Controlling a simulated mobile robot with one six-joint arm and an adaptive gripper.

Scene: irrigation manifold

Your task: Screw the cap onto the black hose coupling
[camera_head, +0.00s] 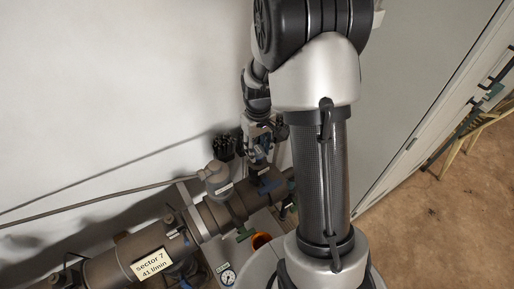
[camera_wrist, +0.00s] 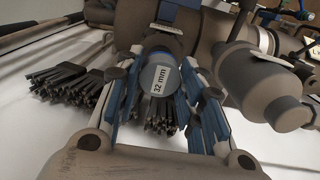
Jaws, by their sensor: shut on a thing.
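The cap's face is toward the camera. Directly behind it is a dark fitting (camera_wrist: 160,42), probably the black hose coupling, mostly hidden by the cap. I cannot tell whether cap and fitting touch. In the head view, my gripper (camera_head: 262,142) is above the brown pipework; the cap cannot be made out there.
A brown pipe (camera_head: 120,262) bears a "sector 7" sign (camera_head: 152,264). A brown capped branch (camera_wrist: 262,85) stands close right of my fingers. Bundles of thin black rods (camera_wrist: 65,86) lie left and below.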

